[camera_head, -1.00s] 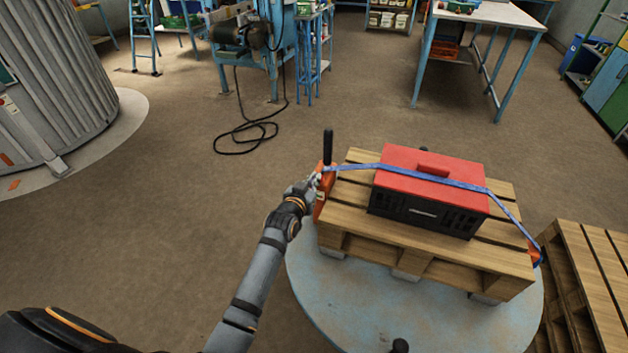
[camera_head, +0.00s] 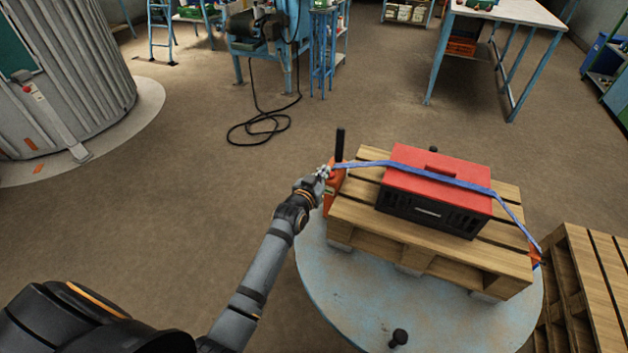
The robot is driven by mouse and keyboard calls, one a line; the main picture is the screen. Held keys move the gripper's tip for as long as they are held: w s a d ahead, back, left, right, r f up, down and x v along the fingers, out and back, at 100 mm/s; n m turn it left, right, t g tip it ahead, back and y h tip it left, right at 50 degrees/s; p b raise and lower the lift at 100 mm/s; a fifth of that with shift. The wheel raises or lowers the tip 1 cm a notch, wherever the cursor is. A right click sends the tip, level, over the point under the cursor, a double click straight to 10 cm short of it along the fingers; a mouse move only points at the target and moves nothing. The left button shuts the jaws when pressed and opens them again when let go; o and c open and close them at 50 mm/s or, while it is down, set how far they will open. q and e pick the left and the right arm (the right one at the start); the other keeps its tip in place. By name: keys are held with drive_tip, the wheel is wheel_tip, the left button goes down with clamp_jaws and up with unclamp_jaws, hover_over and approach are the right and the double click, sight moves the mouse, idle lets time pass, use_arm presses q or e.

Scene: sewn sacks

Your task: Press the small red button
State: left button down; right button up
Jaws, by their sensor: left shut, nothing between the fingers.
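My left gripper (camera_head: 325,173) is shut and empty. Its fingertips are at the upper left side of an orange device (camera_head: 332,197) with an upright black handle (camera_head: 340,145), at the left end of the pallet. I cannot tell whether they touch it. No small red button stands out clearly on the device; the gripper covers part of it. My right gripper is not in view.
A red-lidded black box (camera_head: 435,180) sits on a wooden pallet (camera_head: 420,240) under a blue strap (camera_head: 505,207). The pallet rests on a round blue-grey platform (camera_head: 350,300). A second pallet (camera_head: 600,270) stands right. A black cable (camera_head: 262,125) lies on the open floor.

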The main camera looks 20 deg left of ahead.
use_arm(q)
drive_tip(key=s+r, duration=0.1)
drive_tip(key=s, duration=0.7)
drive_tip(key=shift+a+r, duration=0.15)
drive_tip(key=s+a+f+g+p, duration=0.1)
drive_tip(key=s+f+g+p, duration=0.3)
drive_tip(key=f, duration=0.6)
drive_tip(key=s+a+f+g+b, duration=0.1)
drive_tip(key=s+f, duration=0.4)
drive_tip(key=f, duration=0.5)
drive_tip(key=s+a+f+g+p, duration=0.1)
drive_tip(key=s+f+g+p, duration=0.3)
drive_tip(key=f, duration=0.6)
drive_tip(key=s+a+f+g, duration=0.1)
drive_tip(key=s+f, duration=0.3)
drive_tip(key=s, duration=0.7)
drive_tip(key=s+a+f+g+y, duration=0.1)
drive_tip(key=s+f, duration=0.4)
drive_tip(key=s, duration=0.5)
drive_tip(key=s+a+f+g, duration=0.2)
drive_tip(key=s+f, duration=0.3)
drive_tip(key=s, duration=0.6)
drive_tip(key=shift+s+g+p, duration=0.3)
drive_tip(key=shift+g+p, duration=0.05)
drive_tip(key=shift+g, duration=0.45)
